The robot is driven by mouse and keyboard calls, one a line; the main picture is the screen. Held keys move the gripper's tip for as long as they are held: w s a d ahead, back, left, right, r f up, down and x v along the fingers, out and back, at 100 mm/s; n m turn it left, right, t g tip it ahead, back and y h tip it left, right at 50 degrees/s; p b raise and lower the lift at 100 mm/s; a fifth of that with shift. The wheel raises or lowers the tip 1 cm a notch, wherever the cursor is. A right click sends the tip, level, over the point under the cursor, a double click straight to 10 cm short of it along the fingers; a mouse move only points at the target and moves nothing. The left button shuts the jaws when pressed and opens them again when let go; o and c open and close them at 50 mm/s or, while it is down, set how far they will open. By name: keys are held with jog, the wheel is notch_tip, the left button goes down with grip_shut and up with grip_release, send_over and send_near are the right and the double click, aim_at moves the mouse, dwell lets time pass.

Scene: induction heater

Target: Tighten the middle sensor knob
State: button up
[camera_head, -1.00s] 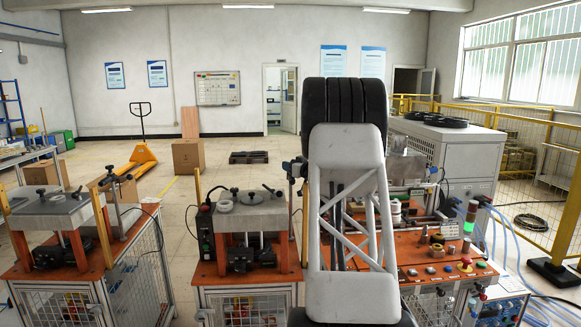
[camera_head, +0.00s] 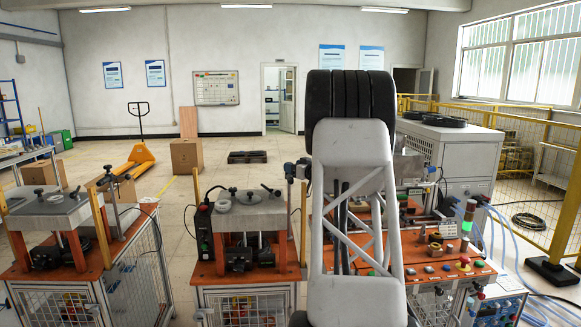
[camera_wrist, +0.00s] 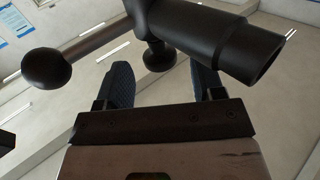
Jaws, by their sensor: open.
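In the wrist view my gripper (camera_wrist: 161,76) is open, with one dark blue-black finger on each side. A small round black knob (camera_wrist: 159,55) shows in the gap between the fingers, on the underside of a black fitting; I cannot tell whether a finger touches it. A thick black cylinder (camera_wrist: 222,42) extends right from the fitting. A rod with a black ball end (camera_wrist: 46,71) extends left. I cannot tell for certain which part is the middle sensor knob. In the head view my arm covers the gripper and this spot.
In the head view an orange-topped bench (camera_head: 446,270) with buttons and a signal lamp (camera_head: 468,217) is right of my arm. A press station (camera_head: 249,212) stands to its left, another (camera_head: 48,213) farther left. A yellow railing (camera_head: 525,150) runs along the right.

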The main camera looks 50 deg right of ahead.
jog(key=shift+s+a, duration=0.15)
jog(key=shift+s, duration=1)
jog(key=shift+s+a, duration=0.15)
jog(key=shift+s, duration=0.95)
jog(key=shift+d, duration=0.1)
jog(key=shift+c, duration=0.2)
jog(key=shift+w+d+r+n+y, duration=0.1)
jog(key=shift+d+n+y, duration=0.55)
jog(key=shift+y, duration=0.55)
jog(key=shift+d+r+n+y, duration=0.1)
jog(key=shift+d+n+y, duration=0.2)
jog(key=shift+n+y, duration=0.75)
jog(key=shift+w+d+r+n+y, duration=0.1)
jog(key=shift+d+n+y, duration=0.45)
jog(key=shift+y, duration=0.8)
jog(key=shift+w+a, duration=0.1)
jog(key=shift+x, duration=3.75)
jog(key=shift+f, duration=0.2)
